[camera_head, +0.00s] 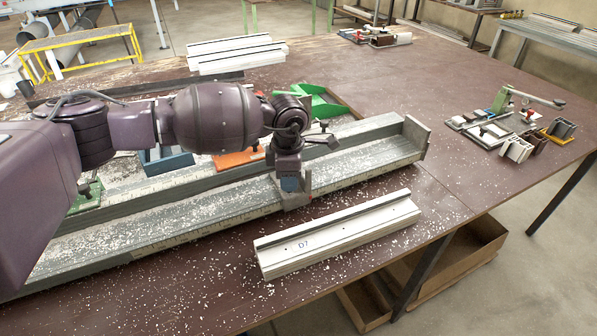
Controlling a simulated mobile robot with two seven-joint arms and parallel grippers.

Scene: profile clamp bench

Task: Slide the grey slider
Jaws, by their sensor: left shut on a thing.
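The grey slider (296,199) is a small metal block at the front side of a long grey profile rail (180,211), which runs from the lower left to an upright end plate (416,137) at the right. My left gripper (289,184) points down over the slider and is shut on it. Its fingers are mostly hidden behind the wrist and the slider. My left arm comes in from the left and covers part of the rail's far side. My right gripper is not in view.
A white profile marked D7 (337,234) lies just in front of the rail. Behind my arm are a blue block (167,160), an orange piece (238,157) and a green part (322,105). White chips litter the table.

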